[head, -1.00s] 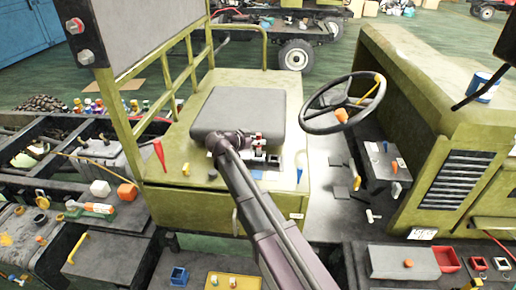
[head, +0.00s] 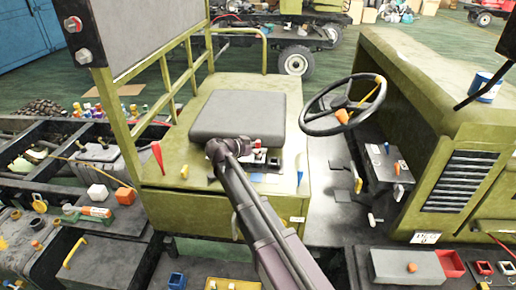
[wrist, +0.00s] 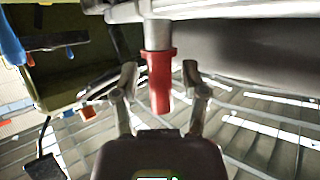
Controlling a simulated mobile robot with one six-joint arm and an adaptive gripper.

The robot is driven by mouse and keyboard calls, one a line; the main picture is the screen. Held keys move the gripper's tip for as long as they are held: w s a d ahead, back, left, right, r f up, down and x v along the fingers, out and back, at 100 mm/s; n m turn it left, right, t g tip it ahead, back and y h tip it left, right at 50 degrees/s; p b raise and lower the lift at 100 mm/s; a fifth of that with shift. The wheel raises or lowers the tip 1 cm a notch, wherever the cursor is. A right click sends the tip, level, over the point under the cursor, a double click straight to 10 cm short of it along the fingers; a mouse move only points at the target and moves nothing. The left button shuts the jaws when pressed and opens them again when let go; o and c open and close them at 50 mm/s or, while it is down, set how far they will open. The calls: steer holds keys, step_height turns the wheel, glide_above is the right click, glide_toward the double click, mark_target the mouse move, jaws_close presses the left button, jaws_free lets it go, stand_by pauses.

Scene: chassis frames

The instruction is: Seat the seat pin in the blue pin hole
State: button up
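In the wrist view, a red pin (wrist: 160,78) with a grey metal shank at its upper end stands between the two fingers of my gripper (wrist: 160,78). A gap shows on each side of it, so the fingers are apart and not touching it. I cannot tell whether this is the seat pin. The shank's far end meets grey metal parts. In the head view, my arm reaches to the front edge of the grey seat (head: 238,117), beside a small red part (head: 257,142). The fingers are hard to make out there. I cannot identify the blue pin hole.
The olive seat box (head: 200,205) carries a red cone-shaped item (head: 158,157) at left and a blue-handled item (head: 300,174) at right. The steering wheel (head: 342,104) and a grey console (head: 387,165) stand to the right.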

steer(key=shift+r, duration=0.1)
stand_by(0.3)
steer(key=shift+r, duration=0.15)
steer(key=p+v, duration=0.5)
steer(key=v, duration=0.7)
steer(key=shift+d, duration=0.15)
stand_by(0.4)
